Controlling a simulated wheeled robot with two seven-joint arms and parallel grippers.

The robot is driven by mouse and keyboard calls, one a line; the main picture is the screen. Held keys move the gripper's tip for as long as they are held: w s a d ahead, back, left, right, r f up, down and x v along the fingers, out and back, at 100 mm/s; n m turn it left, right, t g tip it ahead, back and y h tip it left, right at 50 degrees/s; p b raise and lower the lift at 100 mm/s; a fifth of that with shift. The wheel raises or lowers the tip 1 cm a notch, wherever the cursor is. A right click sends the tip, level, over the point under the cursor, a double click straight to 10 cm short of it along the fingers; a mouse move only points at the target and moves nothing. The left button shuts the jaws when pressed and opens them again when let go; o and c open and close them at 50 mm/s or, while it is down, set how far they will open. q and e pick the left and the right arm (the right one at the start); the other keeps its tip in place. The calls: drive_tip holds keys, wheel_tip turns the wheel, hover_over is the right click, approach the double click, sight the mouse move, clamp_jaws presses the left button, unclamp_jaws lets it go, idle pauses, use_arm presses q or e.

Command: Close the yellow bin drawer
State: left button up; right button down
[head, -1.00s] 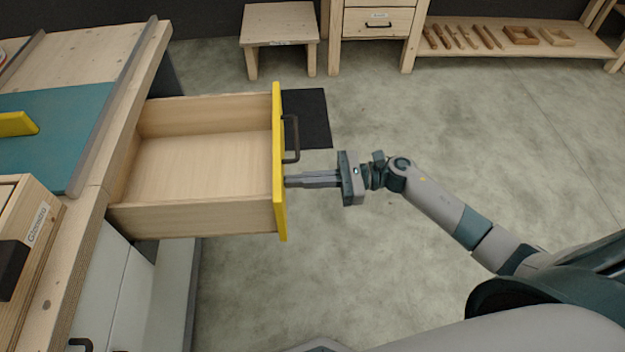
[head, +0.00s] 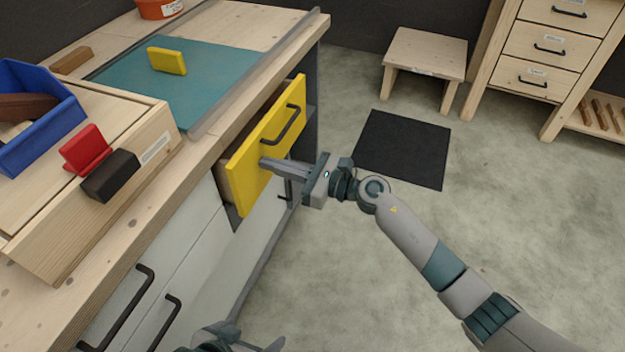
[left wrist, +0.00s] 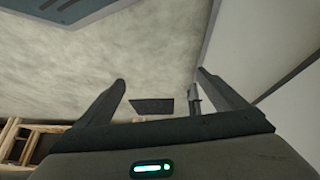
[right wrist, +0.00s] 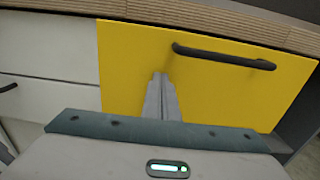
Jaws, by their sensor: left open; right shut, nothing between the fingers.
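The yellow bin drawer (head: 250,165) is under the edge of the wooden workbench, with a black bar handle (head: 283,125) on its front. A short strip of its wooden side shows behind the front, so it stands slightly open. It fills much of the right wrist view (right wrist: 215,85), below the bench edge. My right gripper (head: 266,163) is shut and empty. Its fingertips (right wrist: 159,76) meet the yellow front left of the handle and appear to touch it. My left gripper (left wrist: 160,82) is open and empty, low beside the white cabinet; only part of it shows in the head view.
On the workbench (head: 225,20) are a teal mat (head: 205,85), a yellow piece (head: 167,61), a blue bin (head: 35,115), and red and black pieces. White cabinet fronts (head: 185,275) have protruding black handles. A stool (head: 425,55) stands beyond a black mat (head: 405,147). The floor to the right is clear.

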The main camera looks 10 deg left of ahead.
sight(255, 160)
drive_tip(key=b+x, duration=0.1)
drive_tip(key=x, duration=0.4)
drive_tip(key=shift+f, duration=0.1)
drive_tip(key=shift+a, duration=0.2)
use_arm(q)
drive_tip(key=shift+w+d+r+t+h, duration=0.15)
drive_tip(key=shift+w+d+r+t, duration=0.1)
drive_tip(key=shift+d, duration=0.3)
drive_tip(key=shift+w+d+r+t+h, duration=0.15)
drive_tip(key=shift+w+d+t, duration=0.1)
drive_tip(key=shift+d, duration=0.25)
use_arm(e)
drive_tip(key=shift+r, duration=0.25)
drive_tip(key=shift+w+r, duration=0.1)
use_arm(q)
drive_tip(key=shift+f, duration=0.15)
use_arm(e)
drive_tip(key=shift+d, duration=0.1)
